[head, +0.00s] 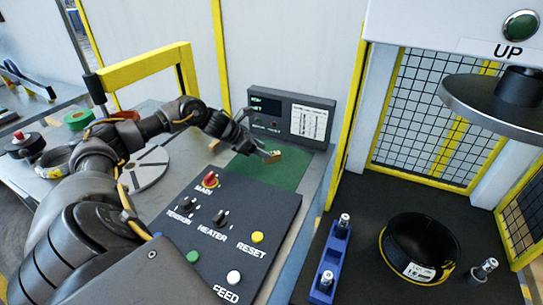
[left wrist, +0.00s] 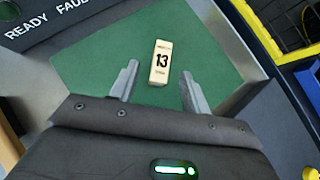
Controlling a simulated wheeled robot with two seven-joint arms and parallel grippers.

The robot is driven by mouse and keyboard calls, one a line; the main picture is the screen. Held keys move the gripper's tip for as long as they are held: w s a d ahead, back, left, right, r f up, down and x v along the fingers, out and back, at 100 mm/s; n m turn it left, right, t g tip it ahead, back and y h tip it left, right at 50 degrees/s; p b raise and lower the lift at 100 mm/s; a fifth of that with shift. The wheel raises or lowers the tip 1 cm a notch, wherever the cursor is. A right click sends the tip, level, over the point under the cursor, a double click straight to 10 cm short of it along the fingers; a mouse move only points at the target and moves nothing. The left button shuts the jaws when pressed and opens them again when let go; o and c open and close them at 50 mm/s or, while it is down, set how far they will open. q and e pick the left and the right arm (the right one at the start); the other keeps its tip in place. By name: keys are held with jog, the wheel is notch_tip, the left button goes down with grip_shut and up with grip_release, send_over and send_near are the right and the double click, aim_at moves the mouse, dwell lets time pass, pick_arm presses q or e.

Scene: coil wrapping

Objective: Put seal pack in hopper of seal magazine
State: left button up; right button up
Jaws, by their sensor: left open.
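A small cream block marked 13 (left wrist: 161,62) lies on a green mat (left wrist: 100,68) in the left wrist view. It also shows as a tan block (head: 271,157) at my gripper's tip in the head view. I cannot tell from its label whether it is the seal pack. My left gripper (left wrist: 160,72) is open, its two fingers apart on either side of the block's near end, with gaps on both sides. I cannot make out a seal magazine or its hopper. My right gripper is not in view.
A control panel (head: 190,236) with knobs and buttons stands in front of the mat, and a display box (head: 290,117) behind it. To the right, a black dark table holds a black coil (head: 420,246) and a blue holder (head: 330,262). A yellow frame (head: 140,68) rises behind my arm.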

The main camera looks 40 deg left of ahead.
aim_at(272, 154)
pick_arm(q)
jog(key=shift+w+d, duration=0.1)
jog(key=shift+d, duration=0.05)
jog(key=p+x, duration=0.2)
jog(key=x, duration=0.2)
jog(key=shift+r, duration=0.15)
jog(key=shift+w+d+f, duration=0.2)
jog(key=shift+w+f, duration=0.15)
jog(key=shift+f, duration=0.05)
jog(key=c, duration=0.9)
grip_shut()
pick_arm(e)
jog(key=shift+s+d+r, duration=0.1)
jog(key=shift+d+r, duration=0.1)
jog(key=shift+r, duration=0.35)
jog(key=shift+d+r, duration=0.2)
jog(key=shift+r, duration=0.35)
